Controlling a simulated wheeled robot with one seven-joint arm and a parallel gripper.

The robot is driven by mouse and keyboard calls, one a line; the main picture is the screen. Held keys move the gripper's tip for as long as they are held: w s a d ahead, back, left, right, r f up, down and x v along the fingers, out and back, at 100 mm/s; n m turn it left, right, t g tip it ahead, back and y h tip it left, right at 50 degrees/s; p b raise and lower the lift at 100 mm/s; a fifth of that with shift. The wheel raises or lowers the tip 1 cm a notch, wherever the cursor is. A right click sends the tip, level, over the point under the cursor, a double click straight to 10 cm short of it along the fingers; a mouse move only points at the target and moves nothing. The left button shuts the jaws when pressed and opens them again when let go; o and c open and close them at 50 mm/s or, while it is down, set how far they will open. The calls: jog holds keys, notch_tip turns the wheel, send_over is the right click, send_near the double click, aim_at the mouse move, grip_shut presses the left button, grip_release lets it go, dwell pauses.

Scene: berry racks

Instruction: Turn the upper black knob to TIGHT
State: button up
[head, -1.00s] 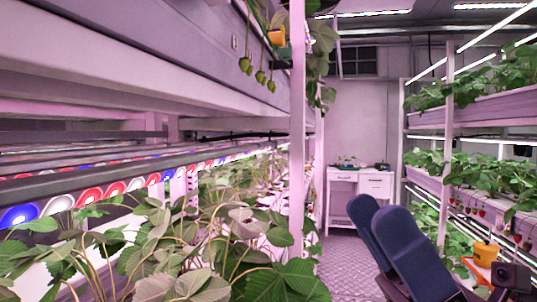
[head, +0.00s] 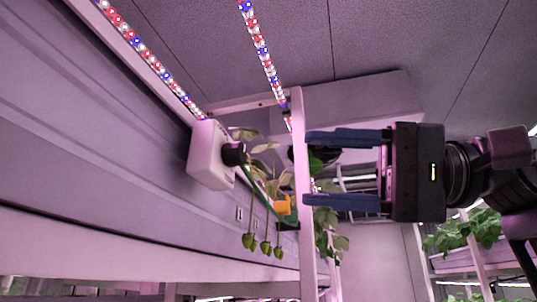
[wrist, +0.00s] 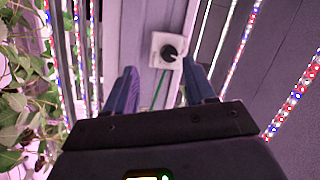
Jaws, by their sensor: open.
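A black knob (head: 234,154) sticks out of a white box (head: 208,158) on the side of the upper rack at the left in the head view. The knob also shows in the wrist view (wrist: 170,53), facing me, with a pale mark on its face. No label such as TIGHT can be read. A green line hangs from the knob. My gripper (head: 307,170) is open and empty, its two blue fingers pointing left toward the knob, with a gap between. In the wrist view the knob lies beyond and between the fingertips (wrist: 160,72).
A white upright post (head: 304,185) stands near the fingertips. A yellow-orange piece (head: 282,206) and several hanging green berries (head: 265,247) are below the box. LED strips (head: 255,45) run overhead. Leafy plants (wrist: 25,95) fill the left of the wrist view.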

aim_at(243, 155)
jog(key=shift+n+t+h, duration=0.6)
jog(key=shift+t, duration=0.1)
jog(key=a+r, duration=0.1)
jog(key=a, duration=0.1)
jog(key=w+a+r+p, duration=0.1)
jog(key=a, duration=0.1)
jog(key=a+p, duration=0.1)
jog(key=a, duration=0.1)
jog(key=shift+w+r, duration=0.3)
jog(key=shift+r, duration=0.1)
jog(key=shift+w+a+f+p, duration=0.1)
jog(key=shift+w+a+p, duration=0.15)
jog(key=shift+a, duration=0.45)
jog(key=shift+c, duration=0.4)
jog(key=shift+s, duration=0.1)
grip_shut()
